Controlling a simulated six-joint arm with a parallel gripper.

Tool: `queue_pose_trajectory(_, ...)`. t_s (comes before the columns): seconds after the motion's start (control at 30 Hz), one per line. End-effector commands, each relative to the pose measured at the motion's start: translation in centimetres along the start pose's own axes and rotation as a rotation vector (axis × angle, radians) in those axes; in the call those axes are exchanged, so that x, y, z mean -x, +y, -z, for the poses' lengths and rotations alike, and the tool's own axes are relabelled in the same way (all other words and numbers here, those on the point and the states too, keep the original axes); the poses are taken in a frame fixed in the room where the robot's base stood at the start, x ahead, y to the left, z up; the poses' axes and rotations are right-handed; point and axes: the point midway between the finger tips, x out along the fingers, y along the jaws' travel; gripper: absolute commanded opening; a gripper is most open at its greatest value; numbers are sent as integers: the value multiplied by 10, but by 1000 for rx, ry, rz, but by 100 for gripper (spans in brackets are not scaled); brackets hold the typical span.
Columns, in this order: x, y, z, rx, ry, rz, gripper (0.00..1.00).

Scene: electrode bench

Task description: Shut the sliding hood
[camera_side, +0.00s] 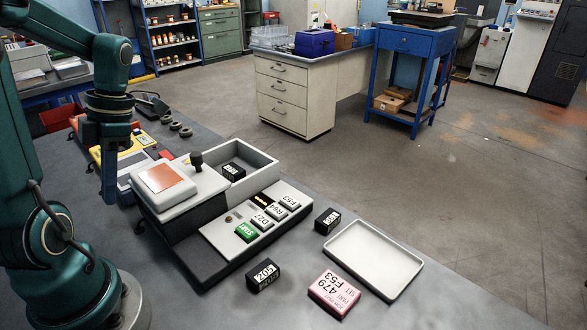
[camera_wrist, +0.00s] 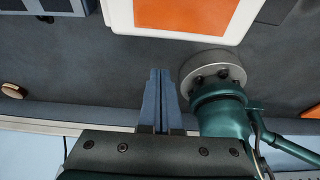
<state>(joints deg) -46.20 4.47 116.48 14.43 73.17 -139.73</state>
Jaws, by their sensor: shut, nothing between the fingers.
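The sliding hood (camera_side: 206,180) is a white cover with an orange panel (camera_side: 164,178) and a black knob (camera_side: 196,159). It sits at the left end of the bench device, and the white open-topped chamber (camera_side: 262,163) to its right is uncovered. A black labelled block (camera_side: 233,171) lies inside the chamber. My gripper (camera_side: 109,199) points down, left of the hood and apart from it. The wrist view shows its blue fingers (camera_wrist: 158,76) shut together and empty, with the hood's white edge (camera_wrist: 119,14) above them.
The device's front panel has a green START button (camera_side: 245,232) and several labelled keys. Black blocks (camera_side: 264,275) (camera_side: 327,221), a pink labelled block (camera_side: 334,291) and an empty white tray (camera_side: 374,258) lie in front and right. Small dark rings (camera_side: 180,128) lie behind.

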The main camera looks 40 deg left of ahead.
Motion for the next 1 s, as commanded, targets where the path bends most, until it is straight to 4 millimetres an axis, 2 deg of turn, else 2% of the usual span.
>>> queue_pose_trajectory(0.1,-11,0,-2,-3,1,1,0)
queue_pose_trajectory(0.3,-2,0,-25,-4,0,-1,0)
queue_pose_trajectory(0.5,2,0,-36,-2,-1,0,0)
queue_pose_trajectory(0.9,3,-1,-38,-1,0,1,0)
queue_pose_trajectory(1.0,5,0,-44,-3,-1,0,0)
